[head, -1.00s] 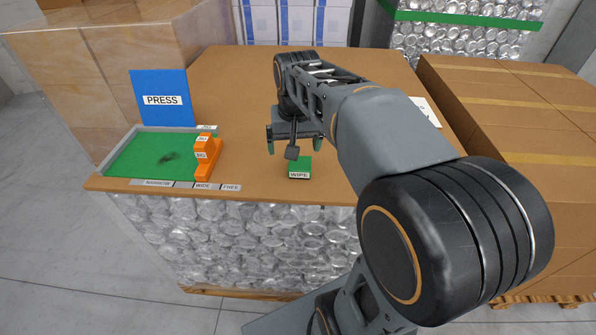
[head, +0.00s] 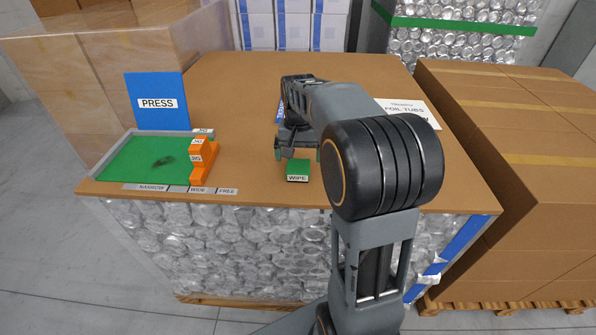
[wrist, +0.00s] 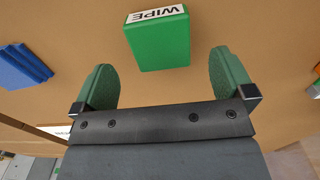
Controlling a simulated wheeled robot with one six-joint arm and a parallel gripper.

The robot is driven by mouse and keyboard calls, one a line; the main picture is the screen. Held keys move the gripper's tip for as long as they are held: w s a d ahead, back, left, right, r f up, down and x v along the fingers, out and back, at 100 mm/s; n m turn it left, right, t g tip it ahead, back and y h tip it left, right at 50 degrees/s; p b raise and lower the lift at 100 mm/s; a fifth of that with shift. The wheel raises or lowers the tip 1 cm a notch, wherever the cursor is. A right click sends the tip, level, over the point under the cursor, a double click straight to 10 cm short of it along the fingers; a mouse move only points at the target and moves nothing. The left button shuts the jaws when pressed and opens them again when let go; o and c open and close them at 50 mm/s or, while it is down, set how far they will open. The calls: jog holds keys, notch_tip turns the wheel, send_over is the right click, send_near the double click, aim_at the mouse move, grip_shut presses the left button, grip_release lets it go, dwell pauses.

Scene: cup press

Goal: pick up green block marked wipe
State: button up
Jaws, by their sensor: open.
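The green block (head: 297,171) with a white WIPE label sits near the front edge of the brown table. In the wrist view the block (wrist: 158,42) lies just ahead of the fingertips, between their lines. My gripper (head: 297,145) is just behind the block in the head view, partly hidden by my arm. In the wrist view my gripper (wrist: 160,75) is open and empty, its two green-padded fingers apart, with the block beyond them and not between them.
An orange stepped piece (head: 202,161) stands at the right end of a green-floored tray (head: 133,160) on the left. A blue PRESS sign (head: 157,101) rises behind it. A blue item (wrist: 25,66) and a white paper sign (head: 408,112) are on the table.

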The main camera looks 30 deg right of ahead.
aim_at(298, 166)
jog(key=shift+f, duration=2.7)
jog(key=shift+c, duration=0.3)
jog(key=c, duration=1)
jog(key=shift+r, duration=0.1)
jog(key=shift+r, duration=0.5)
notch_tip(298, 166, up, 2)
jog(key=shift+r, duration=0.2)
jog(key=s+a+r+b, duration=0.1)
jog(key=s+a+r, duration=0.2)
jog(key=s+r, duration=0.6)
jog(key=shift+s+a+r, duration=0.25)
jog(key=shift+s+a, duration=0.05)
jog(key=shift+s, duration=1.95)
